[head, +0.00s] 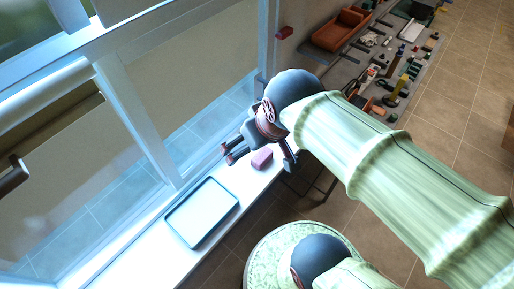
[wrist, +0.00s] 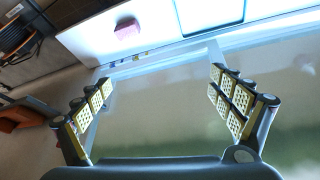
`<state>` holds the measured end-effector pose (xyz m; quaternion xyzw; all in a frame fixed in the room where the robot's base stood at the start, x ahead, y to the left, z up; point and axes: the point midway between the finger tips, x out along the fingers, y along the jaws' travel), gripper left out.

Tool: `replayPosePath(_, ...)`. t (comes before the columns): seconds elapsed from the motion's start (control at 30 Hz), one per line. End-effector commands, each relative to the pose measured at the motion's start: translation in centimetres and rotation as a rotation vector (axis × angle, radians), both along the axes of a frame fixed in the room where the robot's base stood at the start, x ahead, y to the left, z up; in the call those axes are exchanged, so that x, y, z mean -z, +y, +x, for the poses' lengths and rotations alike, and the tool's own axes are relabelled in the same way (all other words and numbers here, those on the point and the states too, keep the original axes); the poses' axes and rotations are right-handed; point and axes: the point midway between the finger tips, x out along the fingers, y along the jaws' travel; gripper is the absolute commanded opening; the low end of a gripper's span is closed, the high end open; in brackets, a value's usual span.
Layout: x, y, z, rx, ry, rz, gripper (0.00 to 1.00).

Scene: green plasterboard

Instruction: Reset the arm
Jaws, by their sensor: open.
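My gripper (wrist: 160,82) is open and empty, its two padded fingers wide apart in the wrist view. In the head view my gripper (head: 257,150) is over the white window sill, with its fingers on either side of a small pink block in the picture. The pink block (head: 262,158) lies on the sill. In the wrist view the pink block (wrist: 127,29) is beyond the fingertips, apart from them. My arm comes in from the right side of the head view.
A shallow tray with a teal rim (head: 171,222) lies on the sill, left of and below the block. The window frame (head: 135,120) runs close along the left. A bench with several tools and a brown bin (head: 341,28) is at the upper right. Tiled floor shows beyond.

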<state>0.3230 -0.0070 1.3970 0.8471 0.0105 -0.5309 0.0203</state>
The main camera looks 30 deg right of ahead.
Motion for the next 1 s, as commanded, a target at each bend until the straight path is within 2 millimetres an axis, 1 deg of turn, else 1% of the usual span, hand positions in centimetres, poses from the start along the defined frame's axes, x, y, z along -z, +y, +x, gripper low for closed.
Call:
replayPosePath(0.03,-0.5,0.4,-1.1,0.009,-0.02,0.006,0.93)
replayPosePath(0.1,-0.8,0.6,-2.1,0.024,-0.032,0.015,0.93)
replayPosePath(0.2,-1.1,0.8,-2.9,0.036,-0.042,0.022,0.93)
replayPosePath(0.5,-1.1,0.8,-3.0,0.04,-0.042,0.024,0.93)
replayPosePath(0.63,-0.5,0.8,-3.0,0.04,-0.042,0.024,0.93)
replayPosePath(0.77,1.3,0.8,-3.0,0.04,-0.042,0.024,0.93)
replayPosePath(0.87,3.4,0.8,-2.9,0.04,-0.042,0.024,0.93)
replayPosePath(1.0,7.2,0.8,-2.9,0.04,-0.042,0.024,0.93)
